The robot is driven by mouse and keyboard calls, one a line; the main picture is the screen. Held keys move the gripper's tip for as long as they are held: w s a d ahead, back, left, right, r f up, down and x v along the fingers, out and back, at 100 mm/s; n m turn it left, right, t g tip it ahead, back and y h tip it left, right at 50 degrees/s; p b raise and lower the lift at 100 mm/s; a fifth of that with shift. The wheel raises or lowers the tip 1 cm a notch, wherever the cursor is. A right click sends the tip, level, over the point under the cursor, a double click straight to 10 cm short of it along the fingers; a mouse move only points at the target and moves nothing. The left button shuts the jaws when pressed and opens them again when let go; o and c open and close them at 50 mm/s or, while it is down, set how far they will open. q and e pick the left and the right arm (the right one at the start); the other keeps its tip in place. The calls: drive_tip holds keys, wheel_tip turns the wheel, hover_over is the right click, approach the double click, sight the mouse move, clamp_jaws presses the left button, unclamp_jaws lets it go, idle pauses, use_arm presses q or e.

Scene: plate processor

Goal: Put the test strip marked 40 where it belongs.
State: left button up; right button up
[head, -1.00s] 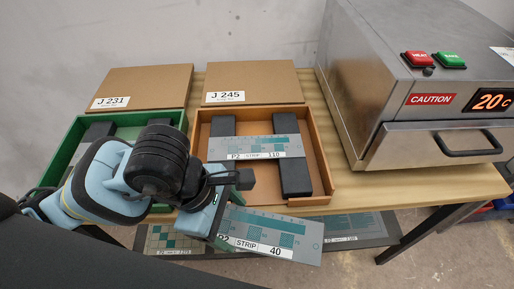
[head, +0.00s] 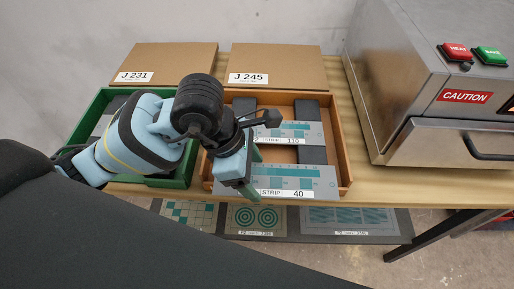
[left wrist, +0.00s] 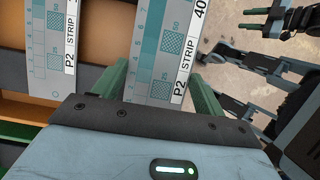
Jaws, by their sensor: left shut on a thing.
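The strip marked 40 (head: 312,178) is a grey plate with teal patches and a white label. My left gripper (head: 252,175) is shut on its left end and holds it over the front part of the orange tray (head: 346,165). The left wrist view shows the strip (left wrist: 160,45) between the green fingers (left wrist: 160,92). The strip marked 110 (head: 302,131) lies across two dark bars in the orange tray, behind the held strip. The tray's lid reads J 245 (head: 285,58). I cannot tell whether the held strip touches the tray.
A green tray (head: 182,181) with lid J 231 (head: 185,60) stands left of the orange one, partly behind my arm. A steel oven (head: 405,100) with red and green buttons stands at the right. Below the table edge, a dark shelf (head: 398,226) carries several patterned plates.

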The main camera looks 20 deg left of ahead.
use_arm(q)
drive_tip(key=w, duration=0.2)
drive_tip(key=w+a, duration=0.1)
drive_tip(key=w, duration=0.3)
drive_tip(key=shift+w+a+f, duration=0.15)
drive_tip(key=shift+a+f, duration=0.1)
drive_tip(key=shift+a, duration=0.05)
drive_tip(key=shift+w+a, duration=0.1)
drive_tip(key=shift+w, duration=0.2)
use_arm(e)
drive_tip(key=shift+w+r, duration=0.2)
use_arm(q)
drive_tip(key=shift+w, duration=0.1)
drive_tip(key=shift+w+a, duration=0.15)
drive_tip(key=shift+w, duration=0.2)
wheel_tip(320, 180, down, 4)
drive_tip(key=shift+s+r, duration=0.1)
drive_tip(key=shift+r, duration=0.1)
use_arm(e)
drive_tip(key=shift+w+r, duration=0.2)
drive_tip(key=shift+w, duration=0.05)
use_arm(q)
drive_tip(key=shift+f, duration=0.1)
